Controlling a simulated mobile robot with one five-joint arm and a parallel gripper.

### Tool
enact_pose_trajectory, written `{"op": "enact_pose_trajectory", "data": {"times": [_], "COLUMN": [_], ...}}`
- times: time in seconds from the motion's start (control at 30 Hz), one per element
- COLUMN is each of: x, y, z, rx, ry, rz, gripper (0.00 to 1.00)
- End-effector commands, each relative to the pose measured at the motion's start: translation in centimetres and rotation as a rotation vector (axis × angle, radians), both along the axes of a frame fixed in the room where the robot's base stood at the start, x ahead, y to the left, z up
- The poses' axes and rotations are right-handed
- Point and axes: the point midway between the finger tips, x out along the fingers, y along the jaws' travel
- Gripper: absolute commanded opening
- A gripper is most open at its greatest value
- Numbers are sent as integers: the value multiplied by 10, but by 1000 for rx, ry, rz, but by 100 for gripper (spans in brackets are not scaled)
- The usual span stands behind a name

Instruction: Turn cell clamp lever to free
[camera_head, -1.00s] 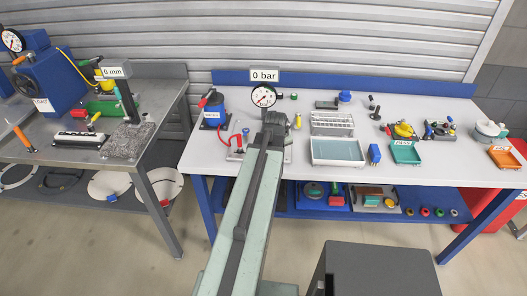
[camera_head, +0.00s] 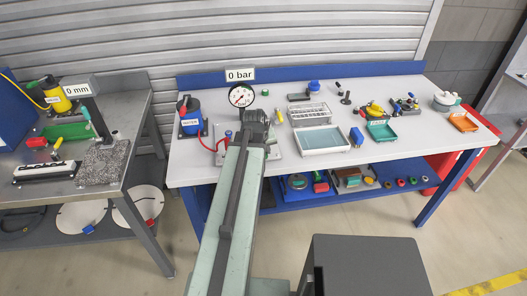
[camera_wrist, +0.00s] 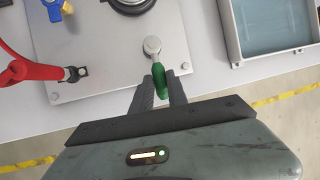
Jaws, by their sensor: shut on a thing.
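The clamp lever has a green handle (camera_wrist: 158,80) and a round silver pivot (camera_wrist: 152,46) on a grey metal plate (camera_wrist: 105,75) in the wrist view. My gripper (camera_wrist: 160,88) is shut on the green handle, one dark finger on each side. The handle points from the pivot toward me, slightly right. In the head view my gripper (camera_head: 256,118) is over the plate on the white bench, and my arm hides the lever there.
A gauge (camera_head: 241,96) reading 0 bar stands behind my gripper. A red-handled part (camera_wrist: 35,70) is on the plate's left, with a blue knob (camera_wrist: 52,10) above it. A light tray (camera_wrist: 270,25) is close on the right. A blue pump (camera_head: 190,118) stands left.

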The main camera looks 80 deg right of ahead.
Motion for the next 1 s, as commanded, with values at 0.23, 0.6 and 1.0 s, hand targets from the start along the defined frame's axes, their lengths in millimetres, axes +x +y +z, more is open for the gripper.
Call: {"op": "enact_pose_trajectory", "data": {"times": [0.23,0.6,1.0], "x": [0,1,5], "y": [2,2,26], "z": [-1,2,61], "rx": [6,4,4], "ry": [-2,-2,-2], "rz": [-2,1,0], "gripper": [36,41,41]}}
